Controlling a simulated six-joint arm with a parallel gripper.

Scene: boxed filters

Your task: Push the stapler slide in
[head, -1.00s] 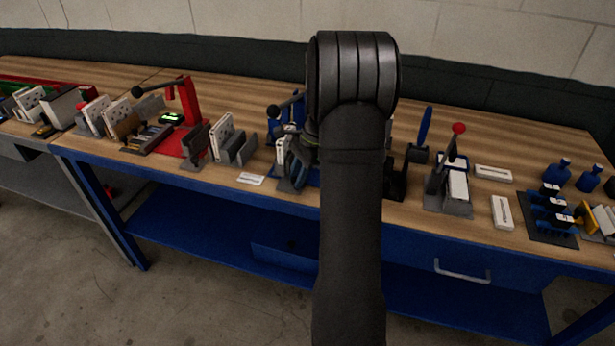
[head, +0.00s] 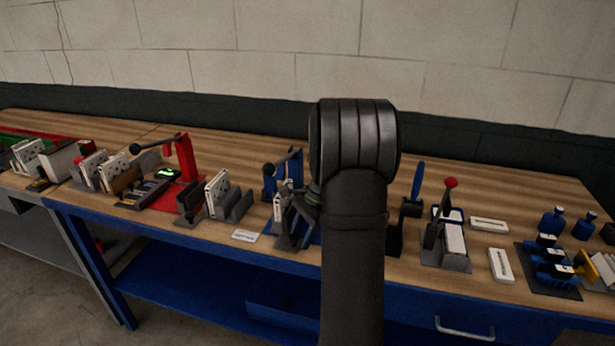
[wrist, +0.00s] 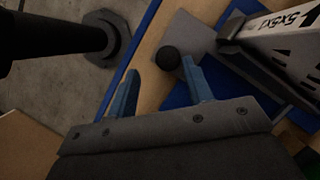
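The blue stapler (head: 268,182) with a black-knobbed lever stands on the bench just left of my arm, partly hidden by it. In the wrist view, a round black knob (wrist: 168,58) shows beside a grey plate (wrist: 190,37) on a blue base (wrist: 232,88); I take this to be the slide. My gripper (wrist: 160,68) is open, with two blue fingers apart. The knob appears between the fingertips, closer to the right one; contact cannot be told. A white and grey boxed filter (wrist: 280,35) lies at the upper right. In the head view my fingertips are not clear.
A red press (head: 187,160) and racks of filters stand to the left. A red-knobbed fixture (head: 447,240), white boxes (head: 501,265) and blue bottles (head: 552,222) are to the right. A small white card (head: 245,236) lies near the front edge. The rear bench has free room.

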